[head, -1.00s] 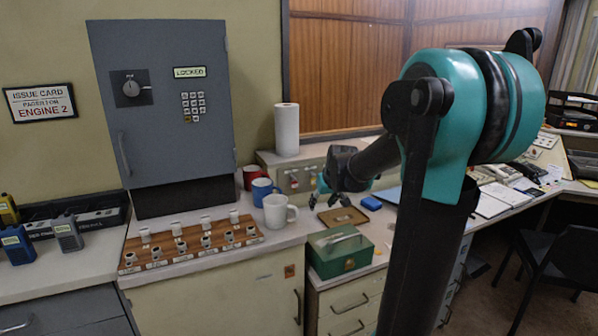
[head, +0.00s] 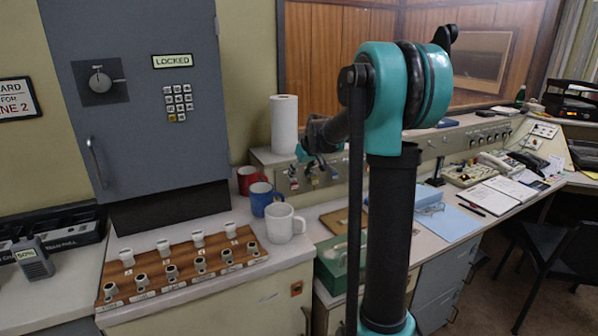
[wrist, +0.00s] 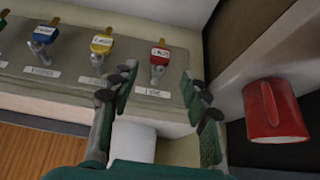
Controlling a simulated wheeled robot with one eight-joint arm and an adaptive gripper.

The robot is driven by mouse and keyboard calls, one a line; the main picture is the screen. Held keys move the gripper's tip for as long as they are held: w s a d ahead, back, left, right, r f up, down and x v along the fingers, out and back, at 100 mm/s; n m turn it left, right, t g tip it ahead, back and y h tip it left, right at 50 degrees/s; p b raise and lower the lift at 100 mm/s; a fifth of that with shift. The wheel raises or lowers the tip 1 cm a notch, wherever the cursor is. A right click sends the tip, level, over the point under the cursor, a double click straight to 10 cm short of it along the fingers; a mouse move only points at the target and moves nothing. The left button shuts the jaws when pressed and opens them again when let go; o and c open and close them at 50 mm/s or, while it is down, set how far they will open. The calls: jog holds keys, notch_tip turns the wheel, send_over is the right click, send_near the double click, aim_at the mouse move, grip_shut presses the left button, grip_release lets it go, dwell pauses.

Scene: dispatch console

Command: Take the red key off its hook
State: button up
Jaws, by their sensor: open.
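The red key (wrist: 159,55) hangs by its red tag with a white label on a hook of the grey panel (wrist: 75,80) in the wrist view. Yellow (wrist: 101,45) and blue (wrist: 45,33) tagged keys hang to its left. My gripper (wrist: 159,76) is open and empty. Its two fingers flank the red key in the picture; neither visibly touches it, and the depth gap is hard to judge. In the head view my gripper (head: 306,153) is above the small key panel (head: 265,165), with the red key (head: 293,178) small below it.
A red mug (wrist: 275,112) sits close to my right finger in the wrist view. A paper roll (head: 284,124), a blue mug (head: 262,197) and a white mug (head: 283,222) stand near the panel. A green box (head: 331,265) stands in front.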

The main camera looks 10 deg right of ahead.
aim_at(295, 185)
jog(key=shift+x, duration=4.1)
jog(key=shift+c, duration=0.5)
jog(key=c, duration=0.9)
jog(key=shift+c, duration=0.2)
